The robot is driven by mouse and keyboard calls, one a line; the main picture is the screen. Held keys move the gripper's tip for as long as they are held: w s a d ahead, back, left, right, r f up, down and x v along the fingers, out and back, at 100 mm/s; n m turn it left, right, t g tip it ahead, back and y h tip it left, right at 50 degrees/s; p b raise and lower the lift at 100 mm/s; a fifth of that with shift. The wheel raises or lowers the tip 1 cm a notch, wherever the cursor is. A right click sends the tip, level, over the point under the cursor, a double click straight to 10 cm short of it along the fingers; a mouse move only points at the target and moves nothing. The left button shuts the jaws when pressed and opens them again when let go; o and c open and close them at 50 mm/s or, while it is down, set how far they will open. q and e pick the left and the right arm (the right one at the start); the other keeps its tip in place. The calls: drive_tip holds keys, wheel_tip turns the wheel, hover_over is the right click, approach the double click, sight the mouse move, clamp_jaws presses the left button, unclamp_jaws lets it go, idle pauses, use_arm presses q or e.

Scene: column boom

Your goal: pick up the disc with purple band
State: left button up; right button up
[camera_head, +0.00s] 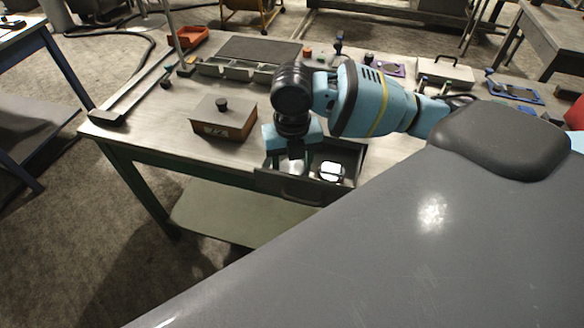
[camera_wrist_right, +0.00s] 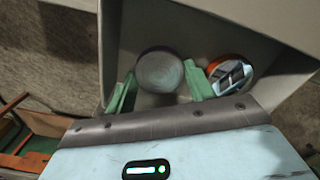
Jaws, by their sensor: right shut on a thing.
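My right gripper (camera_head: 287,163) reaches straight down into an open drawer (camera_head: 290,190) at the front of the workbench. In the right wrist view its two green fingers (camera_wrist_right: 160,88) are shut on a plain grey round disc (camera_wrist_right: 160,70), one on each side. My left gripper is not in view.
Drawer walls stand close around the fingers. A brown box with a black knob (camera_head: 223,117) stands left on the workbench (camera_head: 150,118). A compartment tray (camera_head: 240,68), a red bin (camera_head: 190,37) and a grey toolbox (camera_head: 445,70) stand further back.

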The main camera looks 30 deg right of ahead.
sight(292, 168)
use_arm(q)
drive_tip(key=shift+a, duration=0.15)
use_arm(e)
drive_tip(key=shift+r, duration=0.1)
drive_tip(key=shift+c, duration=0.2)
drive_tip(key=shift+r, duration=0.2)
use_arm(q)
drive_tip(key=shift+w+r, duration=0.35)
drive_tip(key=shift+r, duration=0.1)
use_arm(e)
wheel_tip(292, 168, up, 10)
drive_tip(key=shift+f, duration=0.25)
